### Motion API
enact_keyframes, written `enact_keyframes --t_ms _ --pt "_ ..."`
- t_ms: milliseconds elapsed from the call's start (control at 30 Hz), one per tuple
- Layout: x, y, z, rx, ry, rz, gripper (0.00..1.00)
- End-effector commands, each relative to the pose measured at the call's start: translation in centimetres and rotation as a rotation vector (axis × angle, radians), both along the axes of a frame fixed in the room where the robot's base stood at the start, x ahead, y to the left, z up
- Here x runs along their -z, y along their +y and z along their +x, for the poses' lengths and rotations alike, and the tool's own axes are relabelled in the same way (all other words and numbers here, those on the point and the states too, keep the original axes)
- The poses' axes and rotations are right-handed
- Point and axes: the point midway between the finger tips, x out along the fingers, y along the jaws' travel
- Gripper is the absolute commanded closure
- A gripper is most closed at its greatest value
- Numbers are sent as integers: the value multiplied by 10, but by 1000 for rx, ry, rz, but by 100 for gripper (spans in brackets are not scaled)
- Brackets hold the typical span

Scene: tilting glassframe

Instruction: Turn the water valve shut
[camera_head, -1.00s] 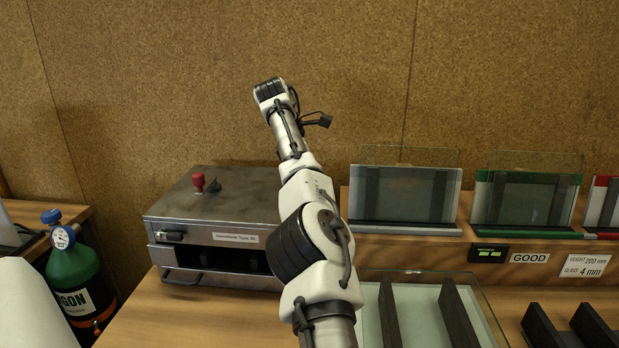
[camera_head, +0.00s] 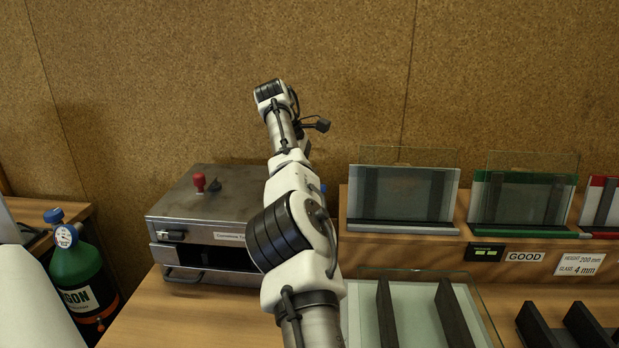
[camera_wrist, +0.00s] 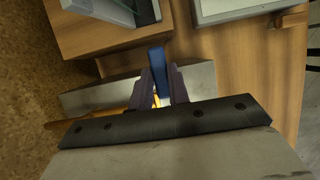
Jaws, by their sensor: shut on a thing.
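The water valve's blue lever handle (camera_wrist: 157,62) shows in the wrist view, upright in the picture between the two dark fingers. My gripper (camera_wrist: 162,78) is shut on it, with a finger against each side. In the head view my arm hides the gripper and most of the valve area. A small blue bit beside my arm there may be the handle, but I cannot tell.
A metal box with a red knob (camera_head: 198,181) stands left of my arm. Framed glass panels (camera_head: 402,195) stand on a wooden ledge at right. A glass-topped tray (camera_head: 412,310) lies in front. A green gas bottle (camera_head: 75,268) stands at far left.

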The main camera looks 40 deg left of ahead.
Motion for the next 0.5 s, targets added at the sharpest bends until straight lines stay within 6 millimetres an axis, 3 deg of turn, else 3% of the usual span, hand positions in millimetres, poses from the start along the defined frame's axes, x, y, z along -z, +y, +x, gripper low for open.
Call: enact_keyframes --t_ms 333,367,500 --pt "-3 0 0 5 -6 2 100" --pt "-3 0 0 5 -6 2 81" --pt "-2 0 0 4 -5 2 63"
